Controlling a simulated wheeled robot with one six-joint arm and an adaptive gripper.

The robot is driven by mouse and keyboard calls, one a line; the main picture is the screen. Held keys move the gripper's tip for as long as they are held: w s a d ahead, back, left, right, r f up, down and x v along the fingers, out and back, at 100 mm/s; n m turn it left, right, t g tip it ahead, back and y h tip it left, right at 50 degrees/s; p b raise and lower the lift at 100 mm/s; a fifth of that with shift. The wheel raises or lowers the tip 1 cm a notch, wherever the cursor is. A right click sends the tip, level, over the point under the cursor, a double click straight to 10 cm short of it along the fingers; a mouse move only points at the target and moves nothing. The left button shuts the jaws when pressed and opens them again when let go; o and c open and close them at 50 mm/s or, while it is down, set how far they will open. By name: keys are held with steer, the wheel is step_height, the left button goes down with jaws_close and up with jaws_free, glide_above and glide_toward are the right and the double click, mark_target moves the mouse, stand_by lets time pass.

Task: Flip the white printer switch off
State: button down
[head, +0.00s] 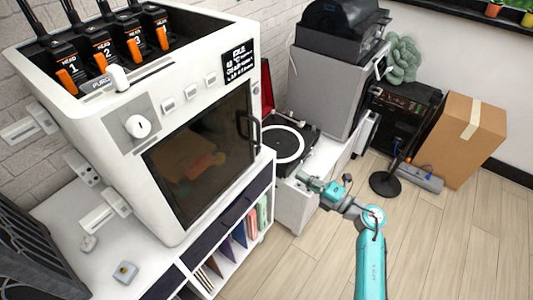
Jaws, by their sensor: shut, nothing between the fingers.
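The white printer (205,110) stands on a white cabinet at the left, with a dark front window and a small black display. A white lever (118,78) sticks up beside the PURGE label on its top edge. A round white knob (138,126) sits on a grey plate on its front. Several small white switch-like parts, one of them a plate with a lever (100,217), show along its left side. I cannot tell which one is the switch or its position. My gripper (303,181) is shut and empty, to the right of the printer and apart from it.
A turntable (291,146) is behind my gripper, with a grey machine (330,85) beyond. A cardboard box (461,140) and a black stand (386,183) are on the floor at right. A grey slatted object (35,250) stands at lower left. The wooden floor at front right is clear.

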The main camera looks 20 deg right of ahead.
mark_target(260, 148)
steer(key=x, duration=1.3)
steer(key=shift+w+a+r, duration=0.1)
steer(key=shift+w+a, duration=0.1)
steer(key=shift+w, duration=0.1)
steer(key=shift+w+a, duration=0.1)
steer(key=shift+w, duration=0.05)
steer(key=shift+w+a+r, duration=0.2)
steer(key=shift+s+d, duration=0.1)
steer(key=shift+d, duration=0.05)
